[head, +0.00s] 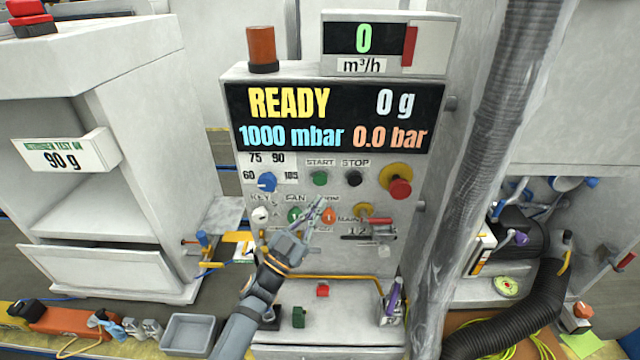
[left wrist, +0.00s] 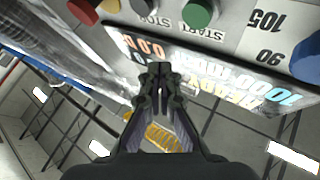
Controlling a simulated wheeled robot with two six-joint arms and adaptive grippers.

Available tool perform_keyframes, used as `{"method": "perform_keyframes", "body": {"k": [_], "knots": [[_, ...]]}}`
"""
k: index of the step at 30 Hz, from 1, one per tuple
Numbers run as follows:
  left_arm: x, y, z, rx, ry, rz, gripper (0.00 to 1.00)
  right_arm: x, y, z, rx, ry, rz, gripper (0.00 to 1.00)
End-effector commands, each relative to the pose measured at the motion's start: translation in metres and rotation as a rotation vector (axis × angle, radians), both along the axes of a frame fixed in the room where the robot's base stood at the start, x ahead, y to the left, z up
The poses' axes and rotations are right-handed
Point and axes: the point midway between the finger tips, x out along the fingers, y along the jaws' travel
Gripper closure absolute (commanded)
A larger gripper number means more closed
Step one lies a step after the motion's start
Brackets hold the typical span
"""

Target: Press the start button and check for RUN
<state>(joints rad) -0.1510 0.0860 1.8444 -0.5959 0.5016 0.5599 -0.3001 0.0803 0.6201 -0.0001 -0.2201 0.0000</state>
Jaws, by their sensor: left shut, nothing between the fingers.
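The green start button (head: 320,178) sits under the START label on the grey control panel (head: 240,195). It also shows at the top of the left wrist view (left wrist: 200,14). The black stop button (head: 354,179) is to its right. The display (head: 335,117) reads READY, 0 g, 1000 mbar and 0.0 bar. My left gripper (head: 318,203) is shut and empty, with its tips a little below the start button in the head view. In the left wrist view the closed fingertips (left wrist: 154,68) appear apart from the button. My right gripper is not in view.
A blue selector knob (head: 267,182) is left of the button and a red emergency knob (head: 399,188) on yellow is to the right. More knobs and lamps sit just below. A thick grey hose (head: 480,150) hangs at the panel's right. A white cabinet (head: 130,150) stands left.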

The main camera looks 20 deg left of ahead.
Motion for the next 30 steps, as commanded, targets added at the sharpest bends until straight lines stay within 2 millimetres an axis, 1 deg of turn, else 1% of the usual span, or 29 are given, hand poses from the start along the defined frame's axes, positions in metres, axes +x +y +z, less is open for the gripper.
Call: {"method": "perform_keyframes", "body": {"k": [1, 6, 12, 18, 30], "knots": [[0.008, 0.002, -0.003, 0.002, -0.002, 0.000, 1.00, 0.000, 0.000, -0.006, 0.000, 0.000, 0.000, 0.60], [0.031, 0.009, -0.002, 0.000, -0.003, 0.001, 1.00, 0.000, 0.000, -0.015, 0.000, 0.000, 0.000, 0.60], [0.049, 0.014, 0.000, 0.000, -0.001, -0.001, 1.00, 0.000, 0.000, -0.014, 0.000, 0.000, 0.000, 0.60], [0.055, 0.016, 0.000, 0.001, 0.000, -0.001, 1.00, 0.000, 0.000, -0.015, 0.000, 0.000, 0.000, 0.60], [0.055, 0.016, 0.000, 0.001, 0.001, -0.001, 1.00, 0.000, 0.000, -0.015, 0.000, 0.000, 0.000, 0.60]]}}
